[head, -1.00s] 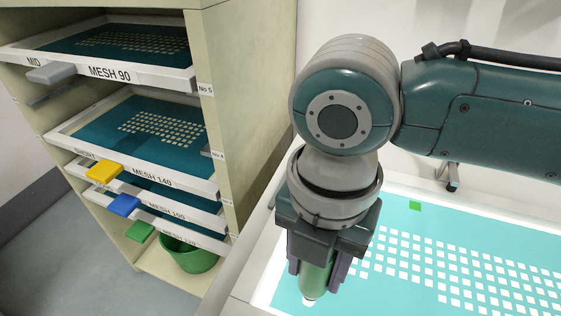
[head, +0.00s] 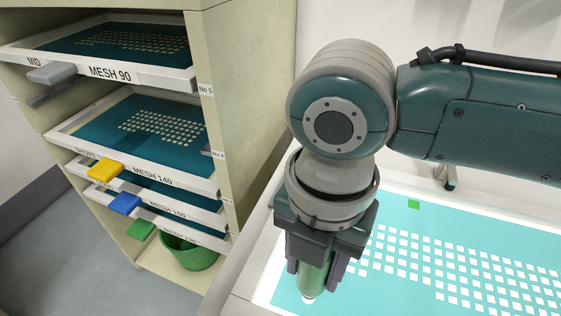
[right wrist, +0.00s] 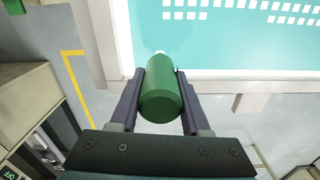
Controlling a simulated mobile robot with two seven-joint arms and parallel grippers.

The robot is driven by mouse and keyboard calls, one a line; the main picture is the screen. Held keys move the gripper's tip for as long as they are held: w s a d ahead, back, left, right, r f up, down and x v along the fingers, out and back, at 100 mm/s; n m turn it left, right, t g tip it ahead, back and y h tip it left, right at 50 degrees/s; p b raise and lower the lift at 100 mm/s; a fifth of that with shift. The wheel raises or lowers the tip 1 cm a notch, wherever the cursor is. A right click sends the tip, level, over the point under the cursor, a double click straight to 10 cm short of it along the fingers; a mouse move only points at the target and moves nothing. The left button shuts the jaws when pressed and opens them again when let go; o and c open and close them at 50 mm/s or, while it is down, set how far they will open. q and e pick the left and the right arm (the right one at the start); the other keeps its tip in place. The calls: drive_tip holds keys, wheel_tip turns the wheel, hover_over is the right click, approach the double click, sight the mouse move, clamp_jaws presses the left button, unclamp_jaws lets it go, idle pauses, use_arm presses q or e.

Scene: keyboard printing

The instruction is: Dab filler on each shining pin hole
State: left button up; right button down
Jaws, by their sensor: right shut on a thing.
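My right gripper (head: 314,268) is shut on a green bottle (head: 313,277) with a pale tip pointing down. The bottle (right wrist: 161,95) also shows between the fingers in the right wrist view. The tip is over the near left part of the lit teal mesh (head: 388,295); I cannot tell whether it touches. The mesh (right wrist: 232,46) carries rows of bright white squares. No single shining pin hole can be told apart from these squares, and the arm hides part of the mesh. My left gripper is not in view.
A cabinet (head: 248,100) at the left holds framed screens, with grey, yellow, blue and green tabs. A green bucket (head: 190,254) stands on its lowest shelf. The white table edge (head: 238,285) runs beside the mesh.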

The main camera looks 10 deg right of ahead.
drive_tip(key=shift+f+b, duration=0.35)
drive_tip(key=shift+f, duration=0.15)
drive_tip(key=shift+f+b, duration=0.3)
drive_tip(key=shift+f, duration=0.2)
idle(0.7)
drive_tip(key=shift+d+f, duration=0.15)
idle(0.4)
wheel_tip(320, 180, up, 7)
drive_tip(key=p, duration=0.8)
drive_tip(key=shift+r, duration=0.2)
drive_tip(key=shift+f, duration=0.1)
